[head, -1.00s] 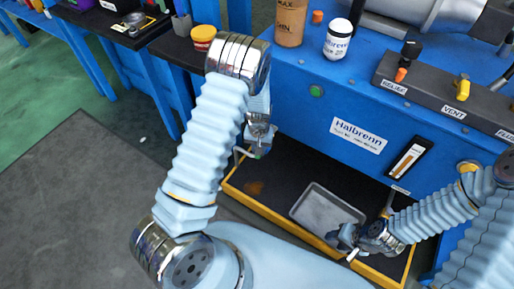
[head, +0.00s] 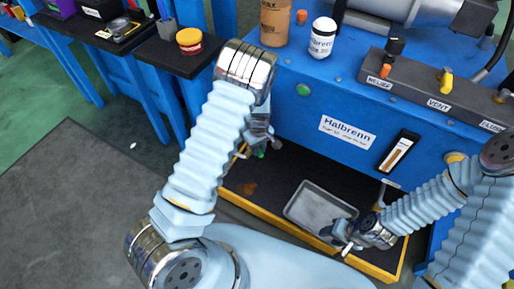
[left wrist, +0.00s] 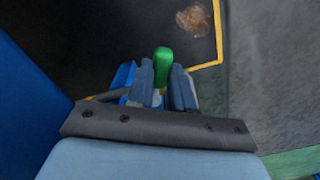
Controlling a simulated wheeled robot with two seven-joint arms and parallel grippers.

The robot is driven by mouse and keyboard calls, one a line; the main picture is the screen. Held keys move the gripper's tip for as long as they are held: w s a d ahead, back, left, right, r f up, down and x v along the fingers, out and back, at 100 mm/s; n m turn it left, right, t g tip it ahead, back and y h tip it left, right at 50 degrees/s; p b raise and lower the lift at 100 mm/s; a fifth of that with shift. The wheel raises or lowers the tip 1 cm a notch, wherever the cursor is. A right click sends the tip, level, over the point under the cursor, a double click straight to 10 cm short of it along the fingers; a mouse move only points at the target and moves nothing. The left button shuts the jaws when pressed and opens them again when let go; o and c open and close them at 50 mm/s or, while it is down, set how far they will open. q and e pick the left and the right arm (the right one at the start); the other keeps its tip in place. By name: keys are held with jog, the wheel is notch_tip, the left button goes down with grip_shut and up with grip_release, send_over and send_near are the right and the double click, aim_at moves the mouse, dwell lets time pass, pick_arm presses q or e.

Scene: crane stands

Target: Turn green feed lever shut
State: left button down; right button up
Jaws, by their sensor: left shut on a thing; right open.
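The green feed lever (left wrist: 163,62) shows in the left wrist view as a rounded green grip sticking out between the fingers. My left gripper (left wrist: 161,84) is shut on it. In the head view my left gripper (head: 262,142) is at the left end of the blue stand, low on its side, and mostly hidden by my own arm. Only a small bit of the lever's green (head: 260,152) shows there. My right gripper (head: 342,238) is open and empty over the near edge of the grey tray.
The grey tray (head: 300,207) lies on the dark, yellow-edged floor pan below the blue stand (head: 300,110). A valve strip with relief and vent labels (head: 425,80) runs along the top right. A side bench (head: 165,55) stands at the left. Open floor (head: 70,190) lies at the left.

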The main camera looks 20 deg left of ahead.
pick_arm(q)
jog(key=shift+d, duration=0.1)
dwell(0.4)
jog(key=c, duration=1)
grip_release()
notch_tip(320, 180, up, 14)
jog(key=p, duration=0.1)
jog(key=shift+f, duration=0.1)
jog(key=shift+c, duration=0.2)
